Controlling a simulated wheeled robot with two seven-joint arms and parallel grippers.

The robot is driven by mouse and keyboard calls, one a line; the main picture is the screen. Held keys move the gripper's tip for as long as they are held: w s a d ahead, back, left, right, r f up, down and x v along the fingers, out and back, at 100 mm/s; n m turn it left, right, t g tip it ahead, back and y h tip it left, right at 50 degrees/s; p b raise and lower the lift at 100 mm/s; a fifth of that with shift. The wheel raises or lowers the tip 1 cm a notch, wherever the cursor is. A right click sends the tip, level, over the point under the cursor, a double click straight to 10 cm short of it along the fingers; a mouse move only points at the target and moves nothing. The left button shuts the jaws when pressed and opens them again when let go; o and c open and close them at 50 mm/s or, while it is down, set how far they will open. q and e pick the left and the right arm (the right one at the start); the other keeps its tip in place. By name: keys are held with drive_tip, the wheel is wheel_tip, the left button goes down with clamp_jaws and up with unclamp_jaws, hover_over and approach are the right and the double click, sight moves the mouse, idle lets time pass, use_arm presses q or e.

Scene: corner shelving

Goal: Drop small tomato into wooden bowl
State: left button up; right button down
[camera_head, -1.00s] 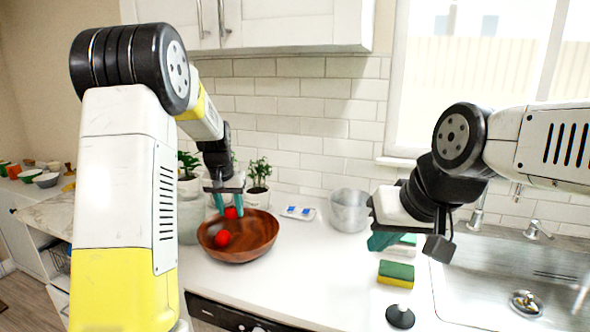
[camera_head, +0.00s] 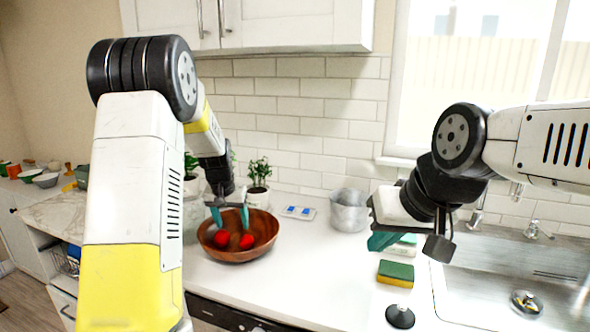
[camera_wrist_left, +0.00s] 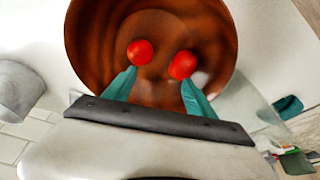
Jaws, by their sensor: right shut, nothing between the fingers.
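The wooden bowl (camera_head: 262,248) stands on the white counter, left of centre in the head view. Two small red tomatoes lie inside it, a left one (camera_head: 221,238) and a right one (camera_head: 247,241). In the left wrist view the bowl (camera_wrist_left: 95,50) holds the same tomatoes, one (camera_wrist_left: 140,52) near each fingertip. My left gripper (camera_head: 229,222) is over the bowl with its teal fingers spread and nothing held between them; the wrist view shows the fingers (camera_wrist_left: 158,82) apart. My right gripper (camera_head: 380,240) is shut and empty, away to the right above the counter.
A metal pot (camera_head: 349,212) and a small tray with blue items (camera_head: 298,212) stand behind. A green and yellow sponge (camera_head: 396,273) and a black round stopper (camera_head: 400,316) lie near the sink (camera_head: 490,285). Potted plants (camera_head: 258,180) stand at the back wall. The counter between bowl and sponge is clear.

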use_arm(q)
drive_tip(key=v, duration=0.7)
drive_tip(key=shift+r, duration=0.4)
drive_tip(key=shift+s, duration=0.15)
drive_tip(key=s+d+r+t+h, duration=0.1)
drive_tip(key=s+r, duration=0.3)
drive_tip(key=s, duration=0.3)
drive_tip(key=s+d+r+h, duration=0.1)
drive_tip(key=s+r, duration=0.3)
drive_tip(key=s, duration=0.3)
drive_tip(key=s+d+t, duration=0.1)
drive_tip(key=s+d, duration=0.2)
drive_tip(key=s, duration=1.3)
drive_tip(key=shift+r+t, duration=0.15)
drive_tip(key=shift+t, duration=0.25)
